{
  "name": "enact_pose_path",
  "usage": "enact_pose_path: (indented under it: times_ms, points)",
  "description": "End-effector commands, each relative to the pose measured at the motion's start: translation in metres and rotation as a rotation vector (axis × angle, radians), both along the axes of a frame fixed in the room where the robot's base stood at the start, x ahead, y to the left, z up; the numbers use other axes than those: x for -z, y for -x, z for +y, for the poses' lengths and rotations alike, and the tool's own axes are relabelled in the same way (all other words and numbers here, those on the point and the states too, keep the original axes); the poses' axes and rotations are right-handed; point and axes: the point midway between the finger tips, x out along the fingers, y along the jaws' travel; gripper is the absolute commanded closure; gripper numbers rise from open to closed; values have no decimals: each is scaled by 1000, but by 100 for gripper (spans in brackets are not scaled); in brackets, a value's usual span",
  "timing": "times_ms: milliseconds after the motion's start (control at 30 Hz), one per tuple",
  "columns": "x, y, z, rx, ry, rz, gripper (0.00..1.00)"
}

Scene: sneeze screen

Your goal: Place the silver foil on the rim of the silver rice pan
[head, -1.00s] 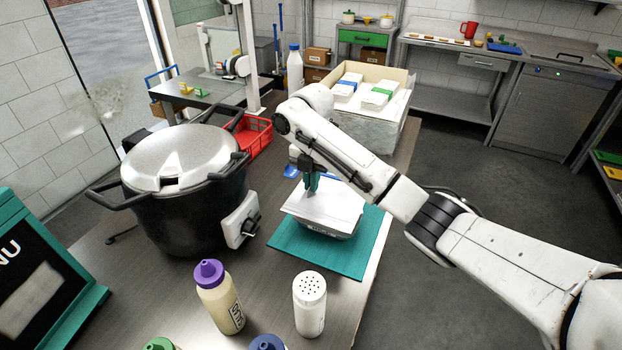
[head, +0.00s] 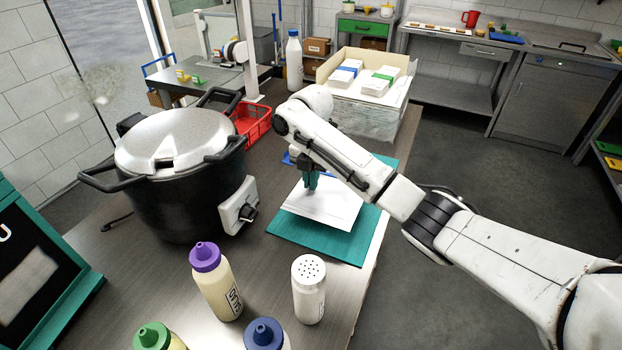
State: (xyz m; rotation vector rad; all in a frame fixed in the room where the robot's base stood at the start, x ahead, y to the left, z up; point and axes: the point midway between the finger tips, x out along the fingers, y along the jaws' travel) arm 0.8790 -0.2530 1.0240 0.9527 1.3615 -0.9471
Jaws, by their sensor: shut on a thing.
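The silver foil (head: 325,207) is a pale, flat, roughly square sheet above the teal mat (head: 345,250) on the table. My gripper (head: 311,187), with dark green fingers, points down and is shut on the foil near its far left part. The silver rice pan does not show now; the sheet seems to hide it from above. I cannot tell whether the foil touches the pan's rim.
A large black cooker with a silver lid (head: 178,140) stands close on the left. Squeeze bottles (head: 214,283) and a white shaker (head: 309,288) stand in front. A red crate (head: 252,124) and an open carton (head: 362,122) are behind.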

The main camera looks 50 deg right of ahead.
Motion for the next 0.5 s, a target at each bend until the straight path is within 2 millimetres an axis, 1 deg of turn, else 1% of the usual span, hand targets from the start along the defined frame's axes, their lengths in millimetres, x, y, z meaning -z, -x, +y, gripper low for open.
enact_pose_path:
  times_ms: [500]
  points:
    - [5,0,0,0,0,0,100]
